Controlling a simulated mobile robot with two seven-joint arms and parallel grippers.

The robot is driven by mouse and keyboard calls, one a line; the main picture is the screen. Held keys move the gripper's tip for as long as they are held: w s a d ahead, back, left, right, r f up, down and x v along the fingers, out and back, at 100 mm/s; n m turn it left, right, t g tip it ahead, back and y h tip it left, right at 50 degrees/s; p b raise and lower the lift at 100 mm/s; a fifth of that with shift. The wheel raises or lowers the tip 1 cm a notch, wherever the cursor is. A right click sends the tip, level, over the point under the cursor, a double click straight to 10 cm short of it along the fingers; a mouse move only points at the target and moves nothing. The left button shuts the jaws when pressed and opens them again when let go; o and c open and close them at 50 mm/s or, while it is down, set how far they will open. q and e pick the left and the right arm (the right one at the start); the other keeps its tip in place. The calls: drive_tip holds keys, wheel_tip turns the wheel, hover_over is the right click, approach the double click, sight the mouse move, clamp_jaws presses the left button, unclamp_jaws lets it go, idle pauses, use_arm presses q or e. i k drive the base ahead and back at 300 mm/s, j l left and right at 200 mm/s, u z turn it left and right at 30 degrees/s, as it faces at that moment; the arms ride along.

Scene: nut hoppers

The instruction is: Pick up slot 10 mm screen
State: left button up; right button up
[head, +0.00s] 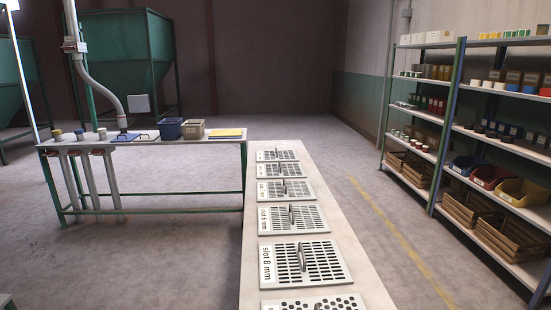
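Several flat metal screens with upright centre handles lie in a row along a long pale bench (349,268). The nearest full one is a slotted screen (318,262) labelled "slot 8 mm". Behind it lie another slotted screen (310,218), a third (300,191), and smaller ones towards the far end (278,155). Their labels are too small to read surely, so I cannot tell which is the slot 10 mm screen. A round-holed screen (318,304) is cut off at the bottom edge. Neither of my grippers is in view.
A green-legged table (210,141) with blue and tan bins, small cups and a yellow item stands at the left. Shelves (437,158) with boxes and crates line the right wall. Green hoppers (123,50) stand behind. Floor (375,230) right of the bench is clear.

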sight(264, 156)
drive_tip(key=z, duration=0.9)
drive_tip(key=l+z, duration=0.5)
drive_tip(key=z, duration=0.15)
drive_tip(key=i+l+z, duration=0.1)
drive_tip(key=l, duration=0.25)
drive_tip(key=i+l+z, duration=0.1)
drive_tip(key=i+l, duration=0.15)
drive_tip(key=i+l+z, duration=0.25)
drive_tip(key=i+l, duration=0.4)
drive_tip(key=i+l+u, duration=0.15)
drive_tip(key=i+u, duration=0.15)
drive_tip(key=i, duration=0.15)
drive_tip(key=i+l+u, duration=0.25)
drive_tip(key=i+u, duration=1.3)
drive_tip(key=i, duration=0.7)
